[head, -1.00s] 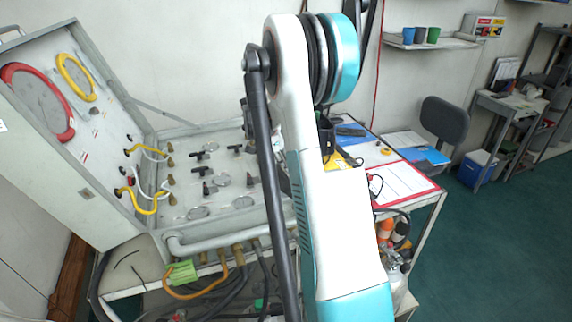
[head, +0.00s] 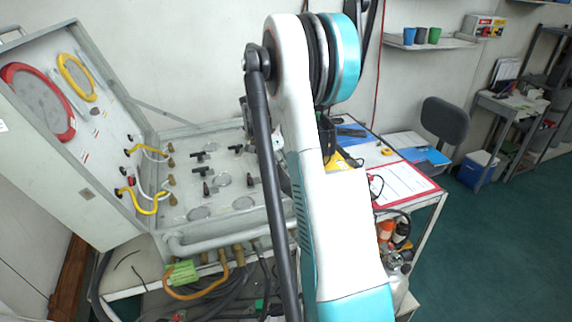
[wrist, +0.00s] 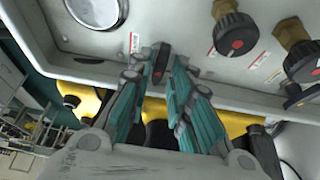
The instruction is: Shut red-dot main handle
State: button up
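In the wrist view, a small black handle with a red mark (wrist: 161,63) stands out from the pale panel face, between the tips of my gripper (wrist: 162,66). The two teal-and-grey fingers lie on either side of it, close to its sides. I cannot tell whether both touch it. A black round knob with a red dot (wrist: 236,44) is to the right, and another red-dotted knob (wrist: 301,64) is farther right, both clear of the fingers. In the head view, my arm hides the gripper and part of the panel (head: 180,222).
In the head view, the open case lid (head: 38,150) with red and yellow rings leans at the left. Several black handles and round gauges sit on the panel. A pipe rail (head: 215,243) runs along its front, with hoses below.

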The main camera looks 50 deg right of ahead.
jog(key=v, duration=1.1)
jog(key=shift+a+r, duration=0.15)
jog(key=shift+r, duration=0.05)
